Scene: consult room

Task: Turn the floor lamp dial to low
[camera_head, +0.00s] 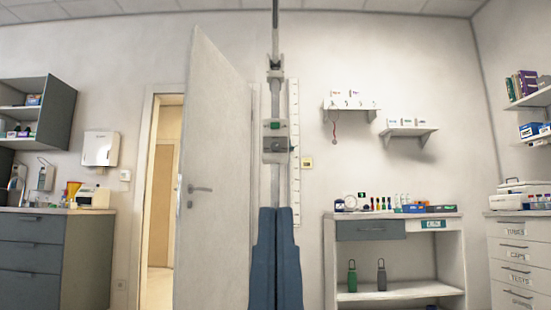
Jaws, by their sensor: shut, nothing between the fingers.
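A grey upright pole, which looks like the floor lamp (275,105), stands in the middle of the view; its top runs out of the picture. A small light-grey control box (268,129) sits on it, with a green patch and a dark part that looks like the dial (277,145). The dial's setting is too small to read. My gripper (276,210) shows as two blue fingers close together at the bottom centre, shut and empty. The fingers appear below the box, apart from it, and hide the pole's lower part.
An open door (215,165) stands left of the pole. A cabinet with a sink (45,255) is at the left. A low shelf unit (395,292) holds bottles and small items at the right, beside white drawers (517,250). A ruler strip (294,150) is on the wall behind.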

